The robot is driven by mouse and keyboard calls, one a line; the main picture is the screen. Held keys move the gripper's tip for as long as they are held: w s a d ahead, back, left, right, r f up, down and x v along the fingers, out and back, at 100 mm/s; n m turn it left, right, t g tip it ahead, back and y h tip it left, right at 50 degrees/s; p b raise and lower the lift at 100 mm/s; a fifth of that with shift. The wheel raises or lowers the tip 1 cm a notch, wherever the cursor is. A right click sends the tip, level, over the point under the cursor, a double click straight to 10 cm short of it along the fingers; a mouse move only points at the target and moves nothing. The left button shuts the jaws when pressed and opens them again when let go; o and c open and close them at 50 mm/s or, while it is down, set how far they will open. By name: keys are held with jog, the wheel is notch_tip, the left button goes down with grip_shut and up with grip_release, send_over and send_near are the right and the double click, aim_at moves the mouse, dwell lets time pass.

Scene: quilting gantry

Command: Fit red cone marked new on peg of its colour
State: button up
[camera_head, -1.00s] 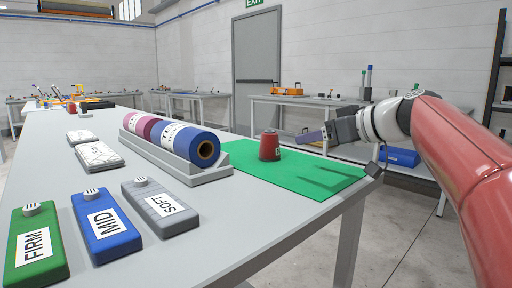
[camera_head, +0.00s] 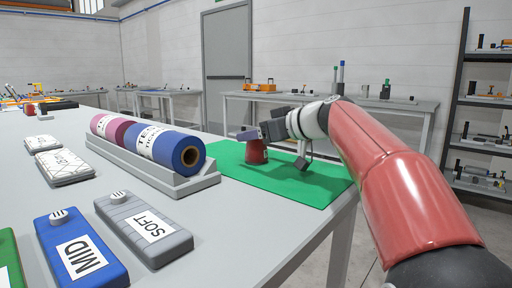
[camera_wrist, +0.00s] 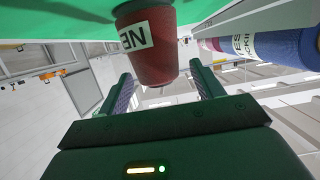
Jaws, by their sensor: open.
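The red cone (camera_head: 256,156) stands on the green mat (camera_head: 300,186) near the table's right edge. In the wrist view the cone (camera_wrist: 152,62) is large at the top, with part of a white label reading "NE" showing. My gripper (camera_wrist: 165,88) is open, its two fingers apart on either side of the cone's near end. I cannot tell whether either finger touches it. In the head view my gripper (camera_head: 262,132) is at the cone's upper part and hides some of it. No red peg can be made out.
A grey cradle with a blue roll (camera_head: 178,148) and a pink roll (camera_head: 108,126) lies left of the mat. Blue MID (camera_head: 80,248) and grey SOFT (camera_head: 144,228) blocks lie in front. Upright posts (camera_head: 338,78) stand on a back table. A shelf rack (camera_head: 478,115) is at right.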

jog(key=shift+w+a+f, duration=0.1)
jog(key=shift+w+a, duration=0.1)
jog(key=shift+a, duration=0.1)
jog(key=c, duration=1.2)
